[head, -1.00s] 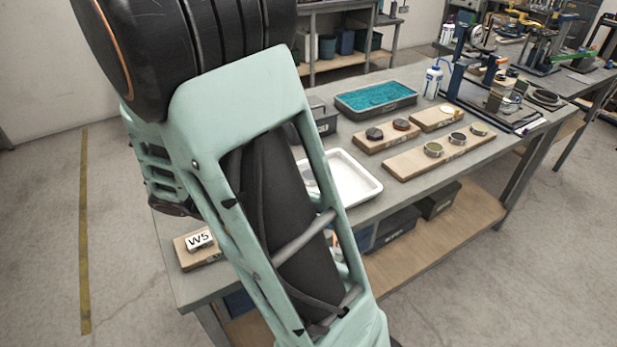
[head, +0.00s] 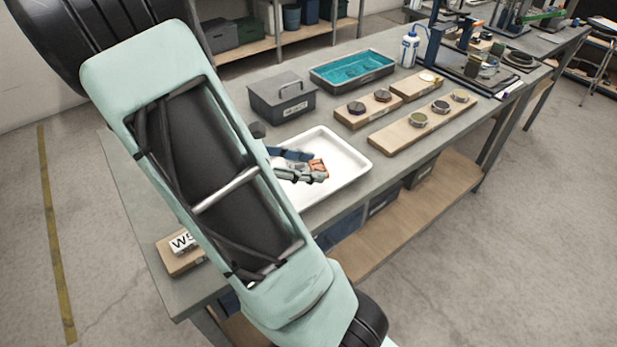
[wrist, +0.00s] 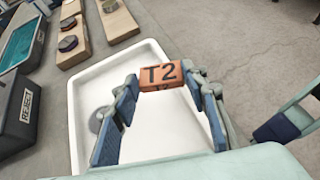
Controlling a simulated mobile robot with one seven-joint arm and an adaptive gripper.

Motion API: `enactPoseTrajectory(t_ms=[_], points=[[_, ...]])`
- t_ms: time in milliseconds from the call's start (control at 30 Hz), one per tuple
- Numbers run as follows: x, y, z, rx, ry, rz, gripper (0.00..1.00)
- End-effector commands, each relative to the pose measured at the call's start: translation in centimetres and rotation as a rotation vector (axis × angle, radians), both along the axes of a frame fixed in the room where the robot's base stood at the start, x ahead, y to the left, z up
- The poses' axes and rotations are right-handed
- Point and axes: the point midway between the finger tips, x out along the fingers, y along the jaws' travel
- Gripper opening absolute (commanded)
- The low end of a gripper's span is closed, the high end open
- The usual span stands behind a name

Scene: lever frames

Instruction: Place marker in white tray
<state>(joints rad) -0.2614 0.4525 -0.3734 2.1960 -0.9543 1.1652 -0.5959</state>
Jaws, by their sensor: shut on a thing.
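The marker is an orange block lettered T2 (wrist: 162,75); its orange side also shows in the head view (head: 319,167). My gripper (head: 316,174) is shut on it, with the blue-padded fingers on either side of the block in the wrist view (wrist: 162,84). The white tray (head: 352,160) lies on the bench, and the gripper and marker are over it. In the wrist view the tray (wrist: 77,140) spreads beneath the fingers. The gap between marker and tray floor is hard to judge. My arm covers the tray's left part in the head view.
A round grey disc (wrist: 97,118) lies in the tray. A grey lidded REJECT box (head: 282,98) stands behind it, with a teal-lined bin (head: 352,70) beyond. Wooden boards with round pieces (head: 421,119) lie to the right. A W5 block (head: 181,242) sits front left.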

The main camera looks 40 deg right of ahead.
Motion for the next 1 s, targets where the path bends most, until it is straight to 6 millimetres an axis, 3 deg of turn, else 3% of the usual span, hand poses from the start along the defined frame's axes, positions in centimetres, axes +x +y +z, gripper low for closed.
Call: enactPoseTrajectory(t_ms=[200, 467, 667, 1000], points=[[1.4, -1.9, -2.9, -0.002, 0.001, -0.001, 0.24], [2.0, -2.7, -4.2, -0.001, 0.001, -0.001, 0.24], [2.1, -2.7, -6.9, 0.000, 0.002, 0.001, 0.24], [2.1, -2.7, -7.3, 0.001, -0.001, 0.000, 0.24]])
